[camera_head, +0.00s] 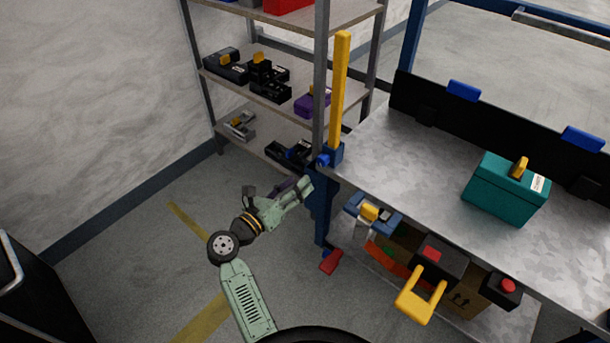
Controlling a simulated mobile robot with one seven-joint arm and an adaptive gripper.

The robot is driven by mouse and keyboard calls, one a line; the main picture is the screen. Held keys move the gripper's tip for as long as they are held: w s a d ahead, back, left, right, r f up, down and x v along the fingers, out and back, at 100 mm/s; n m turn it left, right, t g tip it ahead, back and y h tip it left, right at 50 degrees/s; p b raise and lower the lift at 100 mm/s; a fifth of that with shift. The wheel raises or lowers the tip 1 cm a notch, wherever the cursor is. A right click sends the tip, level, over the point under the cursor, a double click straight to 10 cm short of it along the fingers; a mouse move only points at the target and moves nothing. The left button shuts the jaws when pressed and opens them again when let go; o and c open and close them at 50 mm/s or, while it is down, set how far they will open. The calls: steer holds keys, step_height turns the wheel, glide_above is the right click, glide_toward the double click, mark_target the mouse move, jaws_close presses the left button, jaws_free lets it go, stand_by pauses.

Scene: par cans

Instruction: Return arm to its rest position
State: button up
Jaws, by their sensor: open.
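My arm reaches up from the bottom of the head view, pale green with dark joints, and bends to the right at a round joint. My gripper (302,188) is at its end, over the floor just left of the workbench's blue corner post. The fingers are small and partly dark against the shelf behind, but they look apart with nothing between them.
A metal workbench (400,180) with a teal box (505,190) is on the right. A shelf rack (235,138) with dark cases stands behind my gripper. A yellow handle (420,297) juts out below the bench edge. Open floor (120,250) lies to the left.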

steer(key=shift+s+a, duration=0.2)
steer(key=shift+s, duration=0.15)
